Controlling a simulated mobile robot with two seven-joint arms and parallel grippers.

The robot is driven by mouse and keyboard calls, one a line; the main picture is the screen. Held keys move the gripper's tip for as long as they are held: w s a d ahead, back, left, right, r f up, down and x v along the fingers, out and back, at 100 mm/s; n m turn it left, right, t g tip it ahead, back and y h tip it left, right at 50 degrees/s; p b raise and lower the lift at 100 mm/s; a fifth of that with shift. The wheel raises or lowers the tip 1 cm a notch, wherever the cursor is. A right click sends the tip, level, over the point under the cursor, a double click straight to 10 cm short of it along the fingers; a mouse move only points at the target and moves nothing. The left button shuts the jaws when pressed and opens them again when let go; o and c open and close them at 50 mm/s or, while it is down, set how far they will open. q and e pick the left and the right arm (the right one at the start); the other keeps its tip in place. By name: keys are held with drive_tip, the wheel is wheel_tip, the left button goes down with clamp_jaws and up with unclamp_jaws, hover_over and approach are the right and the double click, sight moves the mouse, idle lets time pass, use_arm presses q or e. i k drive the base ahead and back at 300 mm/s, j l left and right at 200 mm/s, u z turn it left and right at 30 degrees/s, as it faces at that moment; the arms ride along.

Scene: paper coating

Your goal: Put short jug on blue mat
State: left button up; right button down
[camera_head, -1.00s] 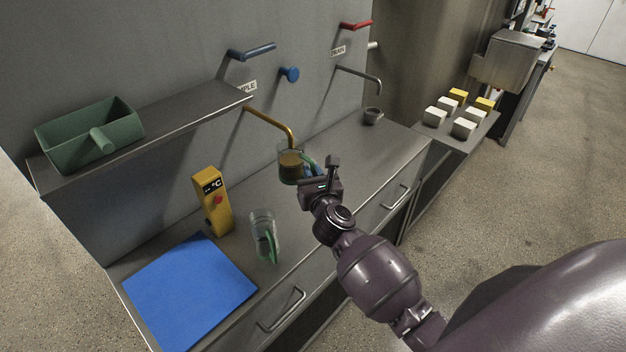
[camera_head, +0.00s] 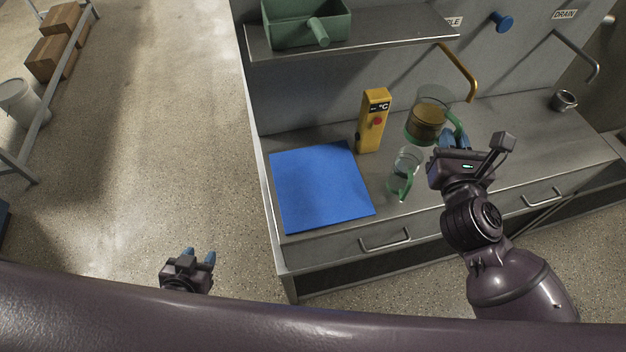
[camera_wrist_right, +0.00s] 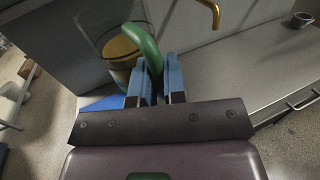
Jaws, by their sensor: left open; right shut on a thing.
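A clear, wide jug with brown liquid (camera_head: 428,120) and a green handle is held by my right gripper (camera_head: 455,143), which is shut on the handle. In the right wrist view, the blue fingers (camera_wrist_right: 154,80) grip the green handle, with the jug (camera_wrist_right: 115,45) just beyond. A second, narrower clear jug (camera_head: 406,165) with a green handle stands on the counter between the held jug and the blue mat (camera_head: 318,188). The mat is bare, at the counter's left end. My left gripper (camera_head: 198,258) is open and empty, over the floor left of the counter.
A yellow temperature device (camera_head: 373,122) stands behind the mat's right side. A shelf (camera_head: 390,32) with a green tray (camera_head: 290,30) overhangs the back. A brass spout (camera_head: 462,70) is behind the held jug. A small grey cup (camera_head: 563,100) stands at the right.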

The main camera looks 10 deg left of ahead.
sight(322, 188)
drive_tip(key=k+j, duration=0.1)
drive_tip(key=j, duration=0.9)
drive_tip(key=k+j, duration=0.15)
drive_tip(key=j, duration=0.4)
drive_tip(key=j+z, duration=0.1)
drive_tip(key=j, duration=0.4)
drive_tip(key=k, duration=0.05)
